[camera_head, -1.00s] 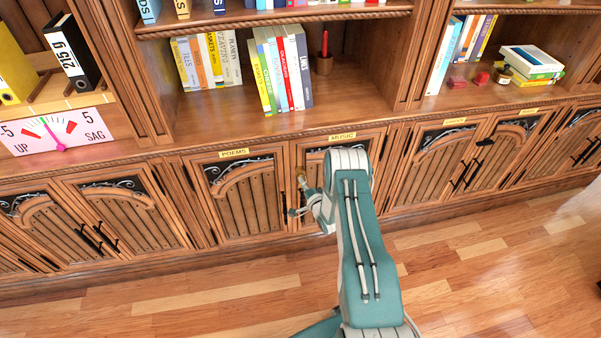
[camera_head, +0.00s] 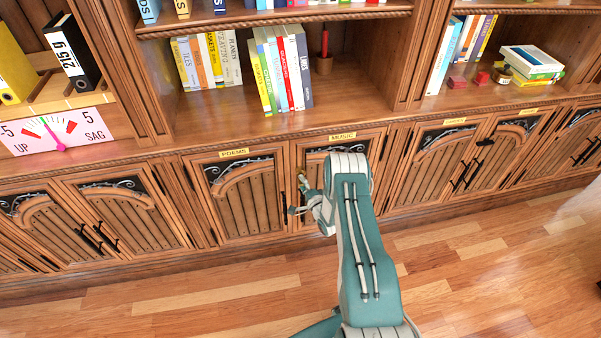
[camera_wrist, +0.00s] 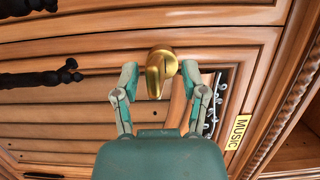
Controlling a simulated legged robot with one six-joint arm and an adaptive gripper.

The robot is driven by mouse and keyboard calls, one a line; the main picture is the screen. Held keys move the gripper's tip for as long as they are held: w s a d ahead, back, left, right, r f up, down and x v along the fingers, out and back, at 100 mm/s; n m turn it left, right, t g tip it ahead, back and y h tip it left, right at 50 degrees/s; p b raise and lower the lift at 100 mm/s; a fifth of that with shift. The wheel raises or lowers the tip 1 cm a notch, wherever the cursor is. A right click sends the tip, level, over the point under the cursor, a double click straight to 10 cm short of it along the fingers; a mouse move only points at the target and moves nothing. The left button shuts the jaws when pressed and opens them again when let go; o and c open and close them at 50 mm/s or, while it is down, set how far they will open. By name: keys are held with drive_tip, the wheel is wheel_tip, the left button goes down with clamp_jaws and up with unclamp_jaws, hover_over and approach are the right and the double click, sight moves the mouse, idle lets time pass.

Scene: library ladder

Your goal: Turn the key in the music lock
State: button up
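The brass key (camera_wrist: 160,72) shows in the wrist view, on a round brass plate on the wooden door front. Its bow hangs down between the two fingers of my gripper (camera_wrist: 160,80). The fingers stand open on either side of the key, and a gap seems to show on each side. The yellow MUSIC label (camera_wrist: 238,132) is at the right of the wrist view, turned on its side. In the head view the MUSIC label (camera_head: 342,136) is above the cabinet door, and my gripper (camera_head: 305,185) is at that door, small and partly hidden by my arm.
The POEMS door (camera_head: 240,200) is to the left of the MUSIC door. Black door handles (camera_wrist: 40,78) stick out at the left of the wrist view. A dial sign (camera_head: 58,131) stands at the far left. The wooden floor (camera_head: 200,290) in front is clear.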

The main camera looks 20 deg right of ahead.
drive_tip(key=s, duration=1.2)
drive_tip(key=shift+d, duration=0.35)
